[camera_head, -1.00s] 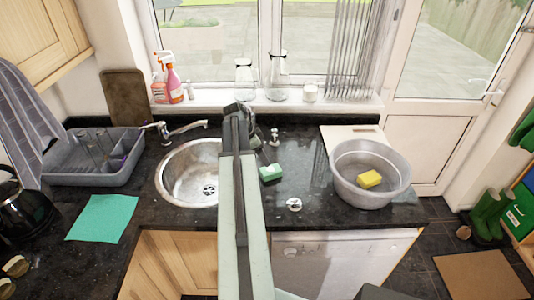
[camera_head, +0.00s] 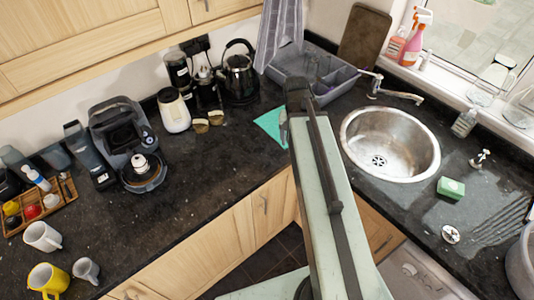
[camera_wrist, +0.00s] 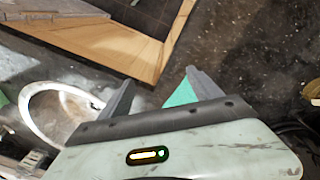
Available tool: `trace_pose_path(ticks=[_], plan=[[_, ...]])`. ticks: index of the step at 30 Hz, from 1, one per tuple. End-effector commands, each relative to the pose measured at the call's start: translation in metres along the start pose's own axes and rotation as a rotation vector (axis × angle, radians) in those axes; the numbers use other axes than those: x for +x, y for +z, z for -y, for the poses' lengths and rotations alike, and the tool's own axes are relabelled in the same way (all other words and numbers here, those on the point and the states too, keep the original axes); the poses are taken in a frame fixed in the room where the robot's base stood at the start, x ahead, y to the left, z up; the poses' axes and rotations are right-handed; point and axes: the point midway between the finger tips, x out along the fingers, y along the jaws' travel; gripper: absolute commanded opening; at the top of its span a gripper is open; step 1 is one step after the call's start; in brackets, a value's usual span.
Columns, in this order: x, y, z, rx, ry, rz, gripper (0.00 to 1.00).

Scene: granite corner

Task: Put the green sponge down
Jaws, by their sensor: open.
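The green sponge (camera_head: 451,188) lies on the dark granite worktop to the right of the round sink (camera_head: 390,144). Nothing holds it. A teal cloth (camera_head: 270,125) lies near the arm's end and shows beside the right finger in the wrist view (camera_wrist: 181,95). A green patch at the wrist view's left edge is unclear.
A grey dish rack (camera_head: 310,72) and a tap (camera_head: 395,94) stand behind. A kettle (camera_head: 239,75), a coffee machine (camera_head: 122,140), mugs (camera_head: 42,237) and a wooden tray (camera_head: 65,188) occupy the left worktop. A grey basin (camera_head: 522,262) is at the right edge.

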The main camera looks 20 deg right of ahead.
Motion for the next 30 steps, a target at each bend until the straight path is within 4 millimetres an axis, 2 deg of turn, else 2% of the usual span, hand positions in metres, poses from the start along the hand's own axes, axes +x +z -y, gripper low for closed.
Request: trace_pose_path(ticks=[1,3,7,10,17,20,24,26,30], plan=[[-0.004,0.028,0.04,-0.15,-0.024,0.007,0.74],[-0.008,0.056,0.081,-0.329,-0.053,0.016,0.74],[-0.013,0.089,0.119,-0.519,-0.084,0.025,0.74],[-0.014,0.095,0.127,-0.561,-0.091,0.027,0.74],[-0.012,0.094,0.127,-0.558,-0.091,0.027,0.74],[0.006,0.095,0.128,-0.557,-0.091,0.027,0.74],[0.044,0.096,0.131,-0.556,-0.09,0.027,0.74],[0.049,0.097,0.131,-0.556,-0.09,0.027,0.74],[0.042,0.096,0.13,-0.555,-0.09,0.027,0.74]])
